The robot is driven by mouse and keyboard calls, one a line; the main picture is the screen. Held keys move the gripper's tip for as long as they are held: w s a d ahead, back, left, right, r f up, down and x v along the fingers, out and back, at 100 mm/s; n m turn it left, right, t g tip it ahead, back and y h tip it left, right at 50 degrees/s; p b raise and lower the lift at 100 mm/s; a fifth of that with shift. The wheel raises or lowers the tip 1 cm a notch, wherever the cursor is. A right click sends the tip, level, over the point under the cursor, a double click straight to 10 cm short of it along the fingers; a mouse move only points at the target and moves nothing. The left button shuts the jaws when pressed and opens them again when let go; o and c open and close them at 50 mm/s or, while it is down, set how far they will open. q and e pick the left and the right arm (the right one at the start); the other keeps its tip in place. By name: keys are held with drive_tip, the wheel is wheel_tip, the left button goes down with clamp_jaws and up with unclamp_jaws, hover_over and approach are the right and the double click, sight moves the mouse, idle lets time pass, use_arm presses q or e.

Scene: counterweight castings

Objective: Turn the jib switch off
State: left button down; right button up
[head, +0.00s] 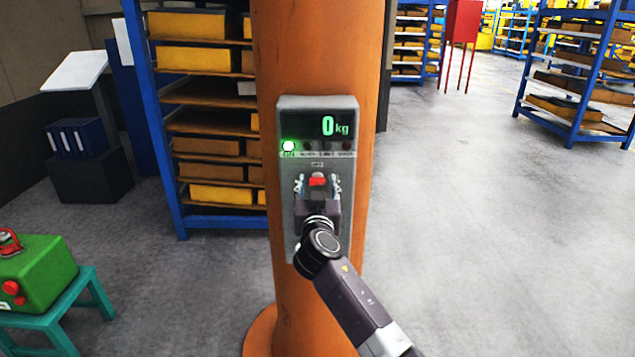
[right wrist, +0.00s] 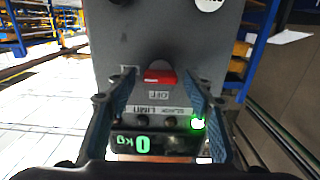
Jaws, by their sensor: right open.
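The jib switch (head: 317,180) is a small red lever or knob on the grey control box (head: 343,200) mounted on the orange column. My right gripper (head: 317,186) is in front of the box, open, with a finger to each side of the switch. In the right wrist view the red switch (right wrist: 160,76) shows between the two fingertips, with nothing gripped. A small label beside it appears to read OFF. I cannot tell whether the fingers touch the switch. The box display (head: 316,126) reads 0 kg and a green lamp (head: 288,146) is lit. My left gripper is out of view.
The orange column (head: 275,60) stands upright in front of me. A blue rack (head: 168,150) with yellow and brown bins is behind it. A green box (head: 38,272) with red parts sits on a teal stool (head: 62,320) at left. The floor at right is clear.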

drive_tip(key=c, duration=1.2)
drive_tip(key=shift+o, duration=0.2)
